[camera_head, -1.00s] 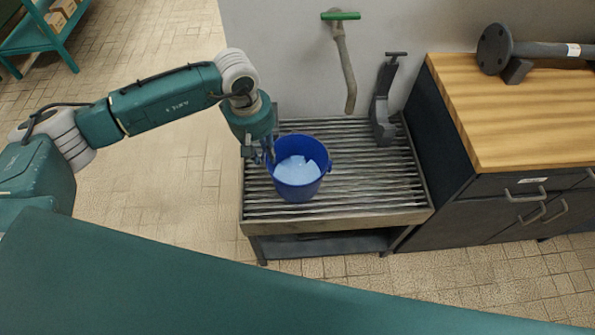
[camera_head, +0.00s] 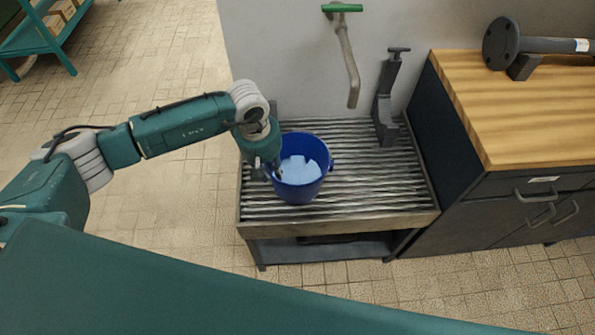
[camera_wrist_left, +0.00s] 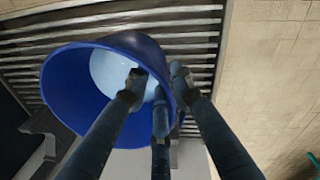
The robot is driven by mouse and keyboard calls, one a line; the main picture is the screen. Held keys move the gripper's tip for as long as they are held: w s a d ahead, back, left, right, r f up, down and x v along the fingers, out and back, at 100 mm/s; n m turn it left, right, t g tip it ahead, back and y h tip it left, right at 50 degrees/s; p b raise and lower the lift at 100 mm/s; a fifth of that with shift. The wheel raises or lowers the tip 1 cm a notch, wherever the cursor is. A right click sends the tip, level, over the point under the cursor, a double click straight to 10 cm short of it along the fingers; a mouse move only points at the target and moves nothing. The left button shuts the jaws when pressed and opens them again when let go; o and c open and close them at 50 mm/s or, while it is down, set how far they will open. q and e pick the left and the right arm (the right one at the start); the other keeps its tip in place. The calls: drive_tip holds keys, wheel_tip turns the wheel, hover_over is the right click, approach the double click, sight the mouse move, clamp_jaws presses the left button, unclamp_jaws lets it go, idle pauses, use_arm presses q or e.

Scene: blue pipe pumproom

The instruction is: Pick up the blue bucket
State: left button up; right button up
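The blue bucket (camera_head: 299,193) stands upright on a slatted metal rack, with pale blue contents inside. Its open mouth also shows large in the left wrist view (camera_wrist_left: 75,100). My left gripper (camera_head: 272,171) is at the left side of the bucket's rim, pointing down. In the left wrist view its three dark fingers (camera_wrist_left: 160,86) are spread about the rim: the left one reaches over the mouth, the right one is outside the wall. The fingers look apart; whether any touches the wall I cannot tell. My right gripper is not in view.
The slatted rack (camera_head: 390,190) has free room right of the bucket. A green-handled pipe (camera_head: 345,50) hangs on the wall behind, and a dark upright fitting (camera_head: 386,100) stands at the rack's back. A wooden-topped cabinet (camera_head: 510,115) borders the rack on the right.

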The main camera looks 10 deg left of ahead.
use_arm(q)
clamp_jaws()
drive_tip(key=shift+w+r, duration=0.15)
